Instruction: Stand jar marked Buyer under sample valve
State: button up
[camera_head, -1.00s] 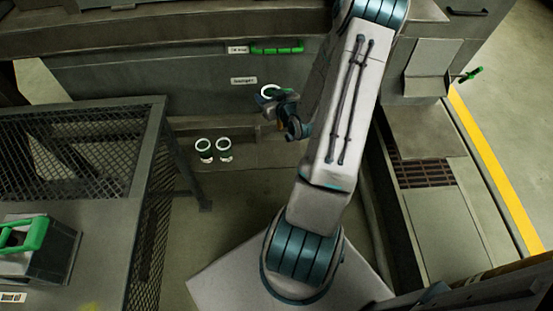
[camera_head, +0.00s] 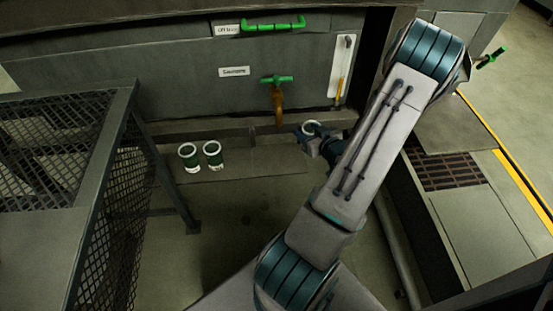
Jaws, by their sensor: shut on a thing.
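The sample valve (camera_head: 277,95), a brown spout with a green handle, is on the grey front panel, to the left of and above the held jar. The held jar is beside the spout, not under it.
A mesh-sided table (camera_head: 62,225) stands at the left. A green bar handle (camera_head: 273,24) and small signs are on the panel above the valve. A strip with a yellow gauge (camera_head: 341,72) is right of the valve. The ledge below the spout is clear.

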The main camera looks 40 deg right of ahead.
jog(key=shift+w+a+f+b, duration=0.75)
jog(key=shift+w+f+b, duration=0.35)
jog(key=shift+w+f, duration=0.7)
jog(key=shift+w+a+f+b, duration=0.75)
jog(key=shift+w+f+b, duration=0.4)
jog(key=shift+w+f, duration=0.6)
jog(key=shift+w+a+f+b, duration=0.75)
jog(key=shift+w+f+b, duration=0.35)
jog(key=shift+w+f, duration=0.7)
jog(key=shift+s+f, duration=0.15)
jog(key=shift+f, duration=0.05)
jog(key=shift+f, duration=0.15)
jog(key=o, duration=1.1)
jog(key=shift+r, duration=0.2)
